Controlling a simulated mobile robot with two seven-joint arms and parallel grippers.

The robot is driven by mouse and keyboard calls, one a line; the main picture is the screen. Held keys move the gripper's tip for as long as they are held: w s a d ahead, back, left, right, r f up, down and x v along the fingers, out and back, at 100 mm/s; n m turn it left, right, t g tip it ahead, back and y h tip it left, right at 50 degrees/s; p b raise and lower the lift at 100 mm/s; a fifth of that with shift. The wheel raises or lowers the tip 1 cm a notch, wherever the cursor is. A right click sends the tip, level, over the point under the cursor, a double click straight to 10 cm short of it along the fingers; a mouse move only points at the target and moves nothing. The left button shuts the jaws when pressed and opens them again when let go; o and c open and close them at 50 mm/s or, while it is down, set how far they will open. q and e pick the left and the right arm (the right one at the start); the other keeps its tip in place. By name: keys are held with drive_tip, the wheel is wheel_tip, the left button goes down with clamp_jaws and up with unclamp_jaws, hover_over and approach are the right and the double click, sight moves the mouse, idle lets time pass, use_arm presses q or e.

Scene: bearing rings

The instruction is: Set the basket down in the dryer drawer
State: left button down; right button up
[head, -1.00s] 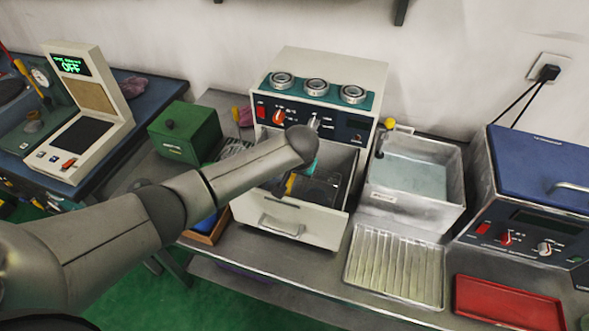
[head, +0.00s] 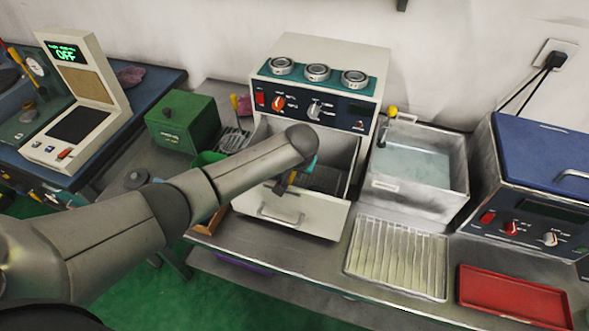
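The dryer (head: 322,58) is a cream box with its front drawer (head: 322,222) pulled out. My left arm reaches in from the left above the drawer, and its wrist covers part of the opening. My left gripper (head: 287,187) shows only in part, as dark pieces with a yellow-orange piece, low at the drawer's front left. Its fingertips and grip are not clear. A dark, basket-like shape (head: 325,179) shows inside the drawer behind the wrist; its outline is mostly hidden, and I cannot tell whether it touches the gripper. My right gripper is out of view.
Three metal rings (head: 318,72) sit on the dryer's top. A liquid-filled bath (head: 412,165), a ribbed tray (head: 397,259) and a red tray (head: 513,297) lie to the right. A blue-lidded machine (head: 545,165) stands far right. A green box (head: 181,122) is left of the dryer.

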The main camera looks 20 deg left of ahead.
use_arm(q)
drive_tip(key=shift+f, duration=0.15)
drive_tip(key=c, duration=0.8)
unclamp_jaws()
drive_tip(key=shift+o, duration=0.2)
drive_tip(key=shift+s+f, duration=0.1)
drive_tip(key=shift+s, duration=0.05)
wheel_tip(320, 180, up, 11)
drive_tip(key=p, duration=1.2)
drive_tip(key=shift+d, duration=0.1)
